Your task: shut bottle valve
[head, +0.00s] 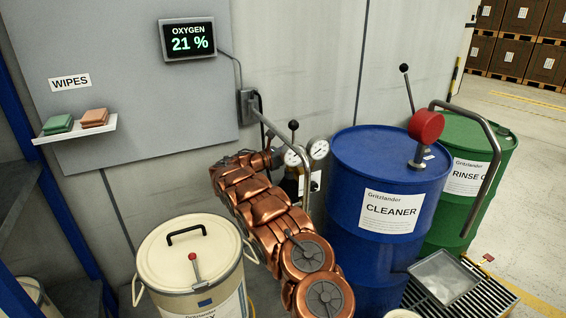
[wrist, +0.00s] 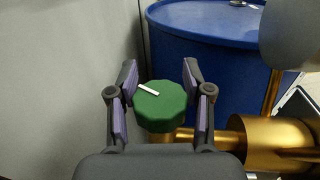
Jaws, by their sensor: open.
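The green bottle valve knob (wrist: 159,106), with a white stripe on top, sits between the two fingers of my gripper (wrist: 160,80) in the wrist view. The fingers are open, one on each side of the knob; I cannot tell whether either touches it. Brass fittings (wrist: 270,140) run right from below the knob. In the head view, pressure gauges (head: 318,149) stand by the wall, close to the end of my arm. My arm hides the knob and most of the bottle there.
A blue CLEANER drum (head: 385,245) with a red-headed pump (head: 426,126) stands to the right, before a green RINSE drum (head: 468,165). A cream lidded bin (head: 190,250) is at front left. A wall shelf (head: 75,129) holds wipes. An oxygen display (head: 188,39) reads 21 %.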

